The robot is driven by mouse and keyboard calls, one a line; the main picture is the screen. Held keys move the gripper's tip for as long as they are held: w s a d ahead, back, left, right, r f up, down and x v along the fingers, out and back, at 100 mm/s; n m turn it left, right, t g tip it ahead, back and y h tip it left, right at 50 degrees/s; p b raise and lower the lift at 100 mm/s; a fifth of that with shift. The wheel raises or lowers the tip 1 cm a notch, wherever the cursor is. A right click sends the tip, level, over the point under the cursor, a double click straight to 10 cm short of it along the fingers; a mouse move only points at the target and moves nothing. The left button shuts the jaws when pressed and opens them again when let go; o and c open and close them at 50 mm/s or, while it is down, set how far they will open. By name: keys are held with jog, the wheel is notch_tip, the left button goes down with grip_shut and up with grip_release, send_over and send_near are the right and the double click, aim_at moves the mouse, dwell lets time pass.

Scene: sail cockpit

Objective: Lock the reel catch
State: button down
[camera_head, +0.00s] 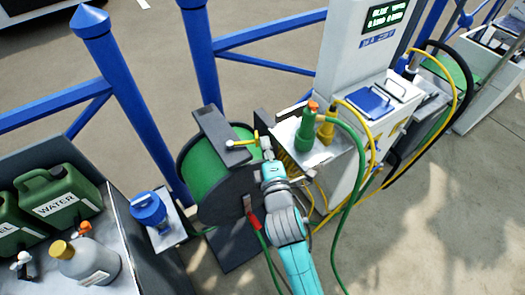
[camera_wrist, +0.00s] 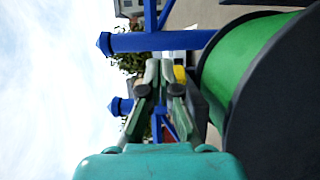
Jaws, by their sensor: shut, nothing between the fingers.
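The hose reel has a green drum (camera_head: 203,170) and dark side plates, and stands at the middle of the head view. Its green drum (camera_wrist: 235,60) fills the right of the wrist view. A yellow lever (camera_head: 243,142), which looks like the reel catch, sticks out at the reel's upper right. My gripper (camera_head: 266,146) is at the lever's right end; I cannot tell whether they touch. In the wrist view my gripper (camera_wrist: 159,70) has its fingertips together with nothing between them. A yellow patch (camera_wrist: 180,74) shows just right of the fingertips, partly hidden.
Blue railing posts (camera_head: 125,95) stand behind.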

jog(key=shift+w+d, duration=0.1)
jog(key=shift+w, duration=1.2)
jog(key=shift+s, duration=0.1)
dwell(0.4)
